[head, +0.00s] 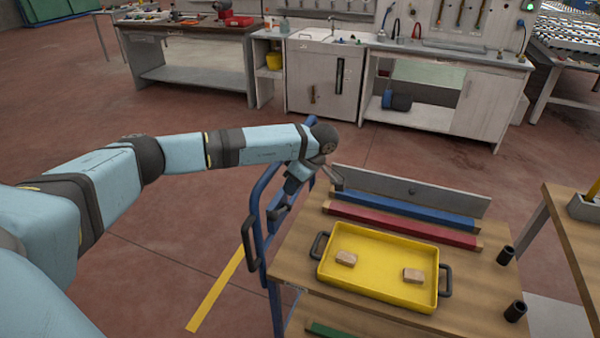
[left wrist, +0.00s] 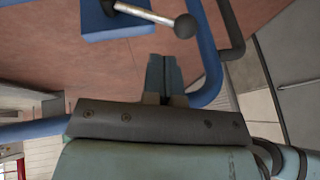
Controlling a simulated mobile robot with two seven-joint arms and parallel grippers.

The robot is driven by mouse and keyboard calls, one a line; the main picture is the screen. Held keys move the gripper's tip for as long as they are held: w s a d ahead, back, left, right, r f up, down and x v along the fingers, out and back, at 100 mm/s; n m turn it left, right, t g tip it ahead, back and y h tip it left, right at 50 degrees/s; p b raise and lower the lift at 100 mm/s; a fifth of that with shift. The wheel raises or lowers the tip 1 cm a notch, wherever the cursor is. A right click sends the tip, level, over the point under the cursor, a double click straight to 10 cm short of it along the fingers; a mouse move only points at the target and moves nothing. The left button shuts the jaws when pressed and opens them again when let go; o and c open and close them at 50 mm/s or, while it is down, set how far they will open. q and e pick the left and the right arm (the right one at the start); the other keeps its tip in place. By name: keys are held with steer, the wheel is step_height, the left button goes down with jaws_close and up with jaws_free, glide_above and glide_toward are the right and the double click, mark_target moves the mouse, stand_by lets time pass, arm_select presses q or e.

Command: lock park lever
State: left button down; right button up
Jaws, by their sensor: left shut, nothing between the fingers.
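The park lever (left wrist: 150,16) shows in the left wrist view as a pale metal rod ending in a dark ball knob. It slants across a blue plate (left wrist: 112,30) on the blue tube frame of a cart. My left gripper (left wrist: 164,58) is shut and empty. Its fingertips are just below the knob in that picture, apart from it. My right gripper is out of view.
The cart's wooden top (head: 310,235) carries a yellow tray (head: 385,285) with two tan blocks, a blue bar (head: 400,214), a red bar (head: 400,226) and two dark cylinders at its right edge. Another wooden table (head: 575,225) stands at the right. Open floor lies left of the cart.

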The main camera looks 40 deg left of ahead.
mark_target(280, 210)
arm_select(q)
steer(key=s+f, duration=0.1)
steer(key=f, duration=0.1)
steer(key=s+a+f+p, duration=0.1)
steer(key=s+f, duration=0.1)
steer(key=shift+s+a+f, duration=0.1)
steer(key=shift+s+f, duration=0.05)
steer(key=shift+s, duration=0.1)
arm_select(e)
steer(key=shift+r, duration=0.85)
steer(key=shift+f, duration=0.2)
arm_select(q)
steer(key=shift+a+f, duration=0.1)
steer(key=shift+a, duration=0.05)
